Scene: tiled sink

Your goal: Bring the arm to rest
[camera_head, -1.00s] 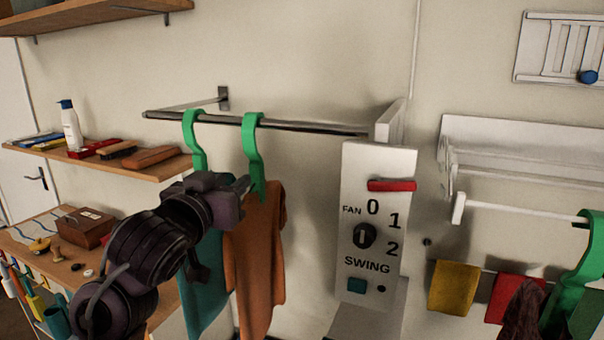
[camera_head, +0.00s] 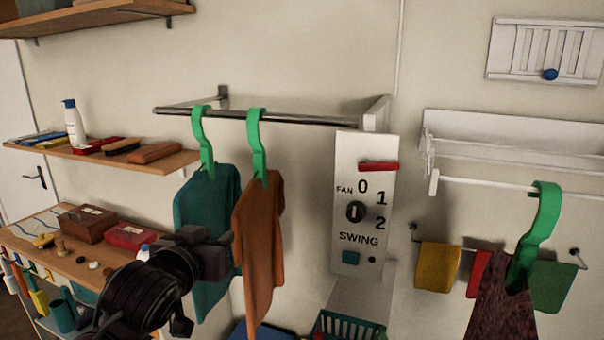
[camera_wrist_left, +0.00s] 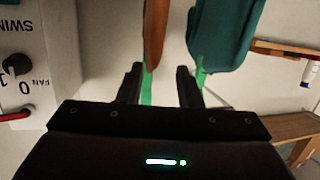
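My left gripper (camera_head: 222,248) hangs low in front of the teal shirt (camera_head: 190,205) and beside the orange shirt (camera_head: 262,225). Both shirts are on green hangers, a left one (camera_head: 204,140) and a right one (camera_head: 257,140), hooked over the dark rod (camera_head: 290,121). In the left wrist view, the gripper's two fingers (camera_wrist_left: 158,86) stand apart. The orange shirt (camera_wrist_left: 156,35) and teal shirt (camera_wrist_left: 225,38) show beyond them, and nothing is clearly held. My right gripper is not in view.
A fan switch panel (camera_head: 348,243) stands right of the shirts. A patterned garment (camera_head: 497,315) hangs on a green hanger (camera_head: 541,225) at right. Small cloths (camera_head: 437,266) hang behind it. A shelf (camera_head: 165,164) and a cluttered bench (camera_head: 62,263) are at left, a green basket (camera_head: 350,325) below.

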